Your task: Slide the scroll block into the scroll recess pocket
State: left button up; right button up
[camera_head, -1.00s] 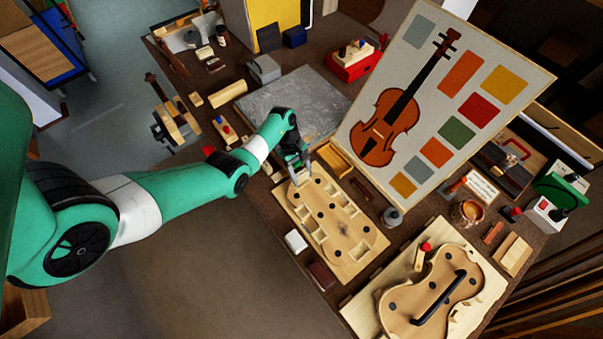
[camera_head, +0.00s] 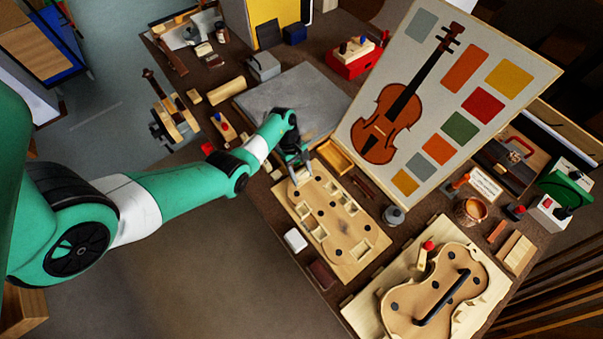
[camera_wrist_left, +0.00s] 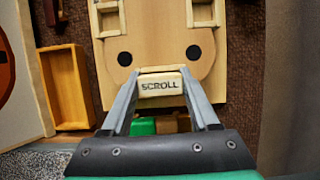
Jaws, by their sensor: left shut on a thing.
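The scroll block (camera_wrist_left: 161,86), a small cream piece marked SCROLL, is between the fingertips of my left gripper (camera_wrist_left: 161,90). My left gripper also shows in the head view (camera_head: 300,176), over the upper left end of the pale wooden form board (camera_head: 327,213). In the left wrist view the block is at the near end of that board (camera_wrist_left: 190,66), between two dark round holes. The scroll recess pocket is hidden by the block and fingers, and I cannot tell whether the block is inside it or above it. My right gripper is not in view.
A wooden tray (camera_wrist_left: 66,88) lies beside the board, with the violin display panel (camera_head: 420,110) behind. A white block (camera_head: 295,240) and a dark red block (camera_head: 322,275) lie along the near side. A violin-shaped form (camera_head: 435,290) stands at lower right.

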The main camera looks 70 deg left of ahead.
pick_arm(q)
jog(key=shift+f, duration=0.25)
jog(key=o, duration=1.4)
jog(key=shift+s, duration=0.1)
jog(key=shift+a+r, duration=0.15)
jog(key=shift+r, duration=0.25)
jog(key=p+v, duration=0.4)
jog(key=v, duration=0.7)
jog(key=shift+s+f, duration=0.15)
